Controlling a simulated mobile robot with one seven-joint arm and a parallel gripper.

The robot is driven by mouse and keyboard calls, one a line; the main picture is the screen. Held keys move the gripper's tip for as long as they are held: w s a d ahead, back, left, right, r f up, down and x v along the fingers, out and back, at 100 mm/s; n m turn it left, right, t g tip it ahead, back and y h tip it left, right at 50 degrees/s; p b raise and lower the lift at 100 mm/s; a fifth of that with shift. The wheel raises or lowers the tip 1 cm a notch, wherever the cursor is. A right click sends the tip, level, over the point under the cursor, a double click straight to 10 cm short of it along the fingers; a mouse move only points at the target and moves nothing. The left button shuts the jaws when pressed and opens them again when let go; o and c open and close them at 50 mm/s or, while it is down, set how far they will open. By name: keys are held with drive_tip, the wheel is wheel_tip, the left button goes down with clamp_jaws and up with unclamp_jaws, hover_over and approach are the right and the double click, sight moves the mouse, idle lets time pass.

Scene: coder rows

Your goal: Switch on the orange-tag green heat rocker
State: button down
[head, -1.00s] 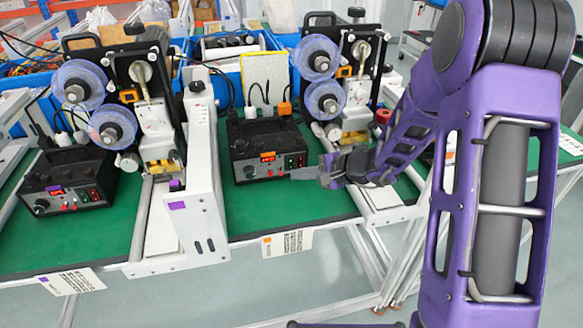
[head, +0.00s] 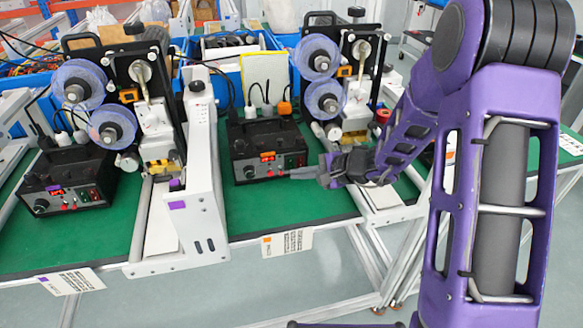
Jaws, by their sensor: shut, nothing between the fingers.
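The black control box (head: 254,135) with an orange tag (head: 267,155) and a lit red display stands on the green mat, right of the white divider. Small red lights or buttons (head: 275,172) show low on its front panel. The green heat rocker is too small to make out clearly now, near the panel's right part. My gripper (head: 291,173) is shut and empty. It reaches in from the right, its thin tips in front of the lower right of the panel. I cannot tell whether they touch it.
A second control box (head: 66,182) with a purple tag stands left of the white divider (head: 202,165). The mat (head: 285,208) is clear in front of the orange-tag box.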

drive_tip(key=shift+w+a+f, duration=0.1)
drive_tip(key=shift+w, duration=0.25)
drive_tip(key=shift+w+a+b, duration=0.1)
drive_tip(key=shift+w+b, duration=0.2)
drive_tip(key=shift+b, duration=0.2)
idle(0.3)
idle(0.4)
drive_tip(key=shift+s+d+b, duration=0.2)
drive_tip(key=shift+s+b, duration=0.25)
drive_tip(key=shift+s, duration=0.3)
drive_tip(key=shift+s+d+r+b, duration=0.15)
drive_tip(key=shift+s+d+b, duration=0.1)
drive_tip(key=shift+s, duration=0.55)
drive_tip(key=shift+s+d+r+b, duration=0.2)
drive_tip(key=shift+s+b, duration=0.1)
drive_tip(key=shift+s, duration=0.5)
drive_tip(key=shift+s+d+r+b, duration=0.1)
drive_tip(key=shift+s+d+b, duration=0.15)
drive_tip(key=shift+s, duration=0.55)
